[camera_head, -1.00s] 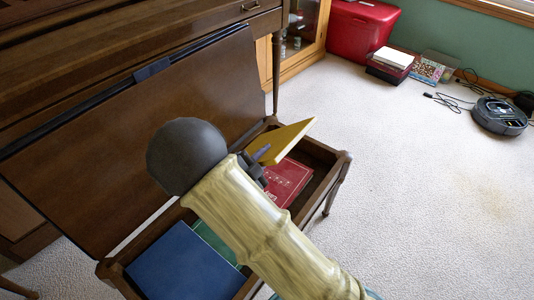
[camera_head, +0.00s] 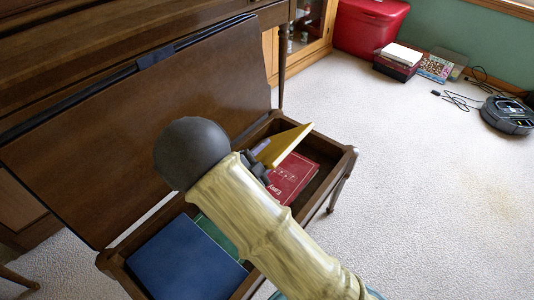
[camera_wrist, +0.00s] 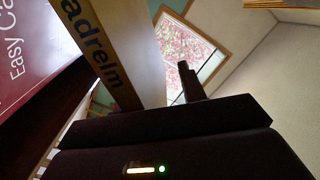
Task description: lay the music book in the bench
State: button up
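The yellow music book (camera_head: 284,145) stands tilted over the right part of the open bench (camera_head: 342,168). My gripper (camera_head: 262,162) is at the book's near end. In the wrist view, one dark finger (camera_wrist: 192,82) stands to the right of the cover with background showing between them, so the gripper looks open around the book. The other finger is not clearly seen. The book's lower edge is hidden, so I cannot tell what it rests on.
A red book (camera_head: 293,178) lies in the bench beside the yellow one. A blue book (camera_head: 187,262) and a green one (camera_head: 217,236) lie at its near left. The raised lid (camera_head: 150,125) leans toward the piano (camera_head: 90,40).

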jog(key=shift+s, duration=0.15)
jog(key=p+v, duration=0.6)
jog(key=v, duration=1.1)
jog(key=shift+s+a, duration=0.1)
dwell(0.8)
